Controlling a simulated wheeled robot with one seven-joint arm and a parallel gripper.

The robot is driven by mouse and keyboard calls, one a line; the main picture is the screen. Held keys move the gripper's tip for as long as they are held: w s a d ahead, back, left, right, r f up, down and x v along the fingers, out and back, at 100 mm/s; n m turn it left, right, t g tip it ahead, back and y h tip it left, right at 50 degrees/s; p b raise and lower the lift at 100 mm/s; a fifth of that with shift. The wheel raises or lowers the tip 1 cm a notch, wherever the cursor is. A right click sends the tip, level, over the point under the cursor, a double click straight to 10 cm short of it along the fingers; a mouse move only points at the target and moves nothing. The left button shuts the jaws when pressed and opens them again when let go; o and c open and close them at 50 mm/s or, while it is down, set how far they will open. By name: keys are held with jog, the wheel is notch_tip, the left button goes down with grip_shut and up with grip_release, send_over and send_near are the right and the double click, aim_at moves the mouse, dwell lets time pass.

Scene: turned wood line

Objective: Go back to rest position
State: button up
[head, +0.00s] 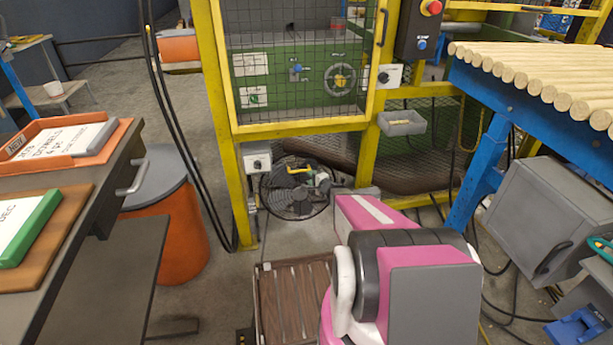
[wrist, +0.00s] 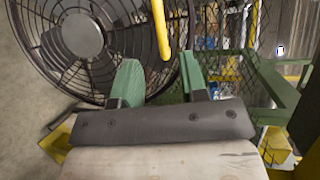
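My gripper (wrist: 158,66) shows in the wrist view with its two green fingers spread apart. A yellow bar (wrist: 160,28) comes down from the top, and its lower end appears between the fingertips with gaps on both sides. Nothing is clamped between the fingers. A black round fan (wrist: 82,35) with a wire guard is behind the left finger. In the head view, my pink and grey arm reaches toward the fan (head: 285,195) on the floor by the yellow-framed machine. A yellow handle (head: 298,170) shows at the fan, and the gripper's fingers are hard to make out there.
A blue table (head: 490,95) carrying wooden rods stands at the right above a grey cabinet (head: 545,215). A dark bench (head: 75,180) with an orange tray (head: 105,155) and an orange bin (head: 170,235) are at the left. A slatted brown crate (head: 290,300) and cables lie near my arm.

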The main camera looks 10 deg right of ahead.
jog(key=shift+s+d+r, duration=0.1)
jog(key=shift+s+d, duration=0.1)
jog(key=shift+s, duration=0.3)
jog(key=s+a+r+n+g+y, duration=0.2)
jog(key=s+a+r+n+g, duration=0.5)
jog(key=s+a+n+g, duration=0.5)
jog(key=s+d+r+n+g+h, duration=0.1)
jog(key=s+d+r+h, duration=0.1)
jog(key=s, duration=0.4)
jog(key=s+d+r+n+g+h, duration=0.1)
jog(key=s+d+r+h, duration=0.1)
jog(key=s+d+h, duration=0.3)
jog(key=shift+s+d+r+h, duration=0.2)
jog(key=shift+s+r+h, duration=0.05)
jog(key=shift+s+h, duration=0.3)
